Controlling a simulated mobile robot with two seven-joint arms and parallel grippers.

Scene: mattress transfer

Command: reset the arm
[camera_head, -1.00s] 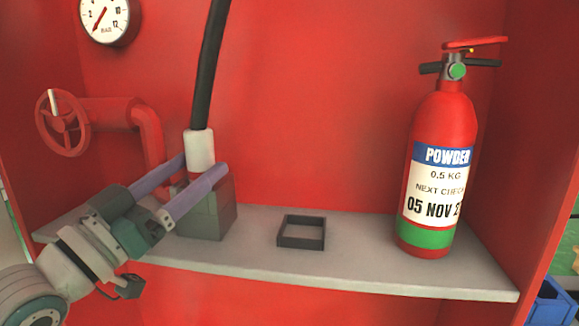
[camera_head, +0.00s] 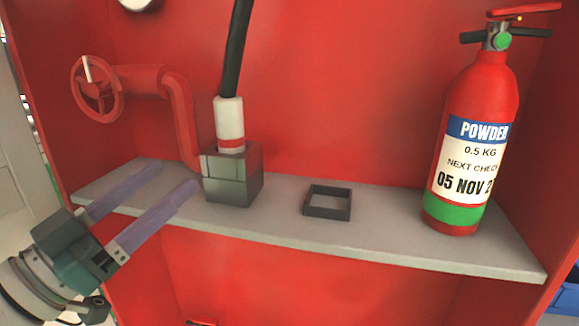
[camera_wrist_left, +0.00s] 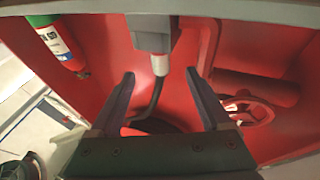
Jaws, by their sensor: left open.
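My left gripper (camera_head: 176,178) is open and empty at the left front of the grey shelf (camera_head: 400,238). Its two purple-grey fingers are spread and point toward the shelf. A white hose end (camera_head: 230,122) with a red band stands upright in a dark grey square block (camera_head: 234,178), just right of the fingers and apart from them. A black hose (camera_head: 236,50) rises from it. In the left wrist view the open fingers of my left gripper (camera_wrist_left: 160,85) show with the block (camera_wrist_left: 150,35) beyond them. My right gripper is in neither view.
A small dark square frame (camera_head: 328,203) lies on the shelf right of the block. A red fire extinguisher (camera_head: 470,150) stands at the right end. A red valve wheel (camera_head: 97,90) and pipe (camera_head: 182,125) are at the left. The shelf's front is clear between block and extinguisher.

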